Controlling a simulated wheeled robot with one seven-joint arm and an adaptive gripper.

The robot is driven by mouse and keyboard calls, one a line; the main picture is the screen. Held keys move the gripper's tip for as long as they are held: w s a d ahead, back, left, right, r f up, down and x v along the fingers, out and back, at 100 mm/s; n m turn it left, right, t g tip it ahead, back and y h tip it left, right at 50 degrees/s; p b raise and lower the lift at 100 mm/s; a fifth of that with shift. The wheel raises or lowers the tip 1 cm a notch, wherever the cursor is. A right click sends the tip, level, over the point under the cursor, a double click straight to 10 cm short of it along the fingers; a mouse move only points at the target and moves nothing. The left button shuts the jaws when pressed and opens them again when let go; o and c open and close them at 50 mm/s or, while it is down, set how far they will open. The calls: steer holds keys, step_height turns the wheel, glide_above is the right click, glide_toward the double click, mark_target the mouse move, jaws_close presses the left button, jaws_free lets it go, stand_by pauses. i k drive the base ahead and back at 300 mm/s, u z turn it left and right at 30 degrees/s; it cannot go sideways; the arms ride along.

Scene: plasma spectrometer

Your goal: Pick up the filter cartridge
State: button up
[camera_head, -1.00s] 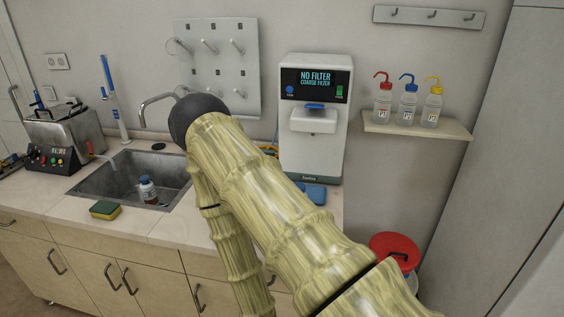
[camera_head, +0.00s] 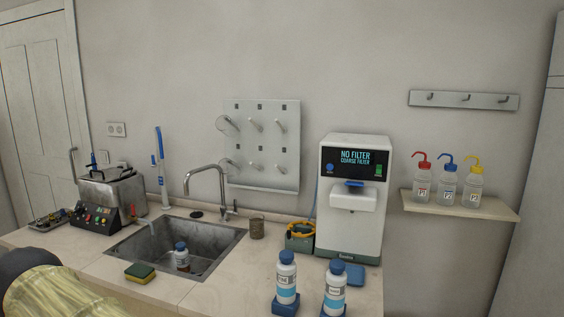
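I cannot tell for certain which thing is the filter cartridge. A small brownish cylinder (camera_head: 257,228) stands on the counter just right of the sink and may be it. Two white bottles with blue caps and blue bands, one (camera_head: 287,278) left of the other (camera_head: 335,288), stand on blue bases at the counter's front. The white machine (camera_head: 350,230) reads "NO FILTER COARSE FILTER". Only part of my arm shows, at the lower left corner. My gripper is out of view.
The sink (camera_head: 125,241) holds a blue-capped bottle (camera_head: 181,257). A sponge (camera_head: 140,273) lies at its front edge. A green box (camera_head: 299,238) with a yellow coil sits beside the machine. A blue pad (camera_head: 352,274) lies before the machine. Wash bottles stand on a right shelf (camera_head: 462,206).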

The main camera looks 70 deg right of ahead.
mark_target(334, 305)
steer(key=u, duration=0.25)
steer(key=i, duration=1.35)
steer(key=z, duration=3.65)
steer(key=i, duration=1)
steer(key=k, duration=0.45)
